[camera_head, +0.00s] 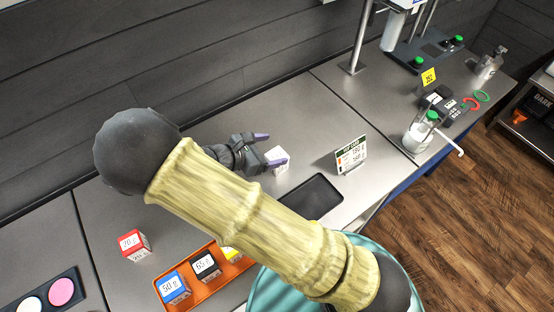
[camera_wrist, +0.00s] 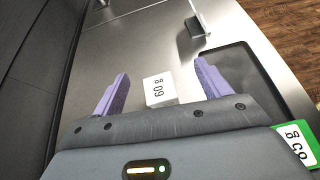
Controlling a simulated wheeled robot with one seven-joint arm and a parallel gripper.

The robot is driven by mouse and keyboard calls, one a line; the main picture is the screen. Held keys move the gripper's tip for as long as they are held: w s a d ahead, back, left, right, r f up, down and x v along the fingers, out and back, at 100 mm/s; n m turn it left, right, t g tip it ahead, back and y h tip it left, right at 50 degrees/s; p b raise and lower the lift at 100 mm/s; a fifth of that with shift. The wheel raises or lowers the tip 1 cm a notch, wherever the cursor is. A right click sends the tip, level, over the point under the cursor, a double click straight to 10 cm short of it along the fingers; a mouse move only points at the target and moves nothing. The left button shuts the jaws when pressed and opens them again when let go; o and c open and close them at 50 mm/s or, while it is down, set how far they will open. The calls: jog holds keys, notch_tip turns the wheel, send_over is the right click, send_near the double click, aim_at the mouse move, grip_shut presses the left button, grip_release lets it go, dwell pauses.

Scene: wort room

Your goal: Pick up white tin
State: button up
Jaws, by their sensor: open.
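The white tin (camera_head: 279,157) is a small white cube on the grey counter, near the middle in the head view. In the wrist view the white tin (camera_wrist: 160,90) has a dark label reading 60 g. My gripper (camera_head: 268,150) is open. In the wrist view its two purple fingers (camera_wrist: 161,74) stand on either side of the tin, with a visible gap on both sides. The tin's lower part is hidden behind the gripper body there. In the head view one finger overlaps the tin's left edge.
A dark flat pad (camera_head: 313,197) and a sign card (camera_head: 351,156) are right of the tin. An orange tray (camera_head: 206,291) holds blue, black and yellow tins. A red tin (camera_head: 134,245) stands left. A green-edged block (camera_wrist: 298,146) shows at lower right. Counter behind the tin is clear.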

jog(key=shift+w+a+r+n+t, duration=0.1)
jog(key=shift+w+a+n+t, duration=0.05)
jog(key=shift+a+n+t, duration=0.25)
jog(key=shift+w+a+r+n+t, duration=0.1)
jog(key=shift+a+n+t, duration=0.2)
jog(key=shift+a, duration=0.2)
jog(key=shift+f, duration=0.15)
notch_tip(320, 180, down, 8)
jog(key=shift+r+p, duration=0.15)
jog(key=shift+p, duration=0.8)
jog(key=shift+p+x, duration=0.4)
jog(key=shift+x, duration=0.6)
jog(key=shift+w+d, duration=0.1)
jog(key=shift+d, duration=0.05)
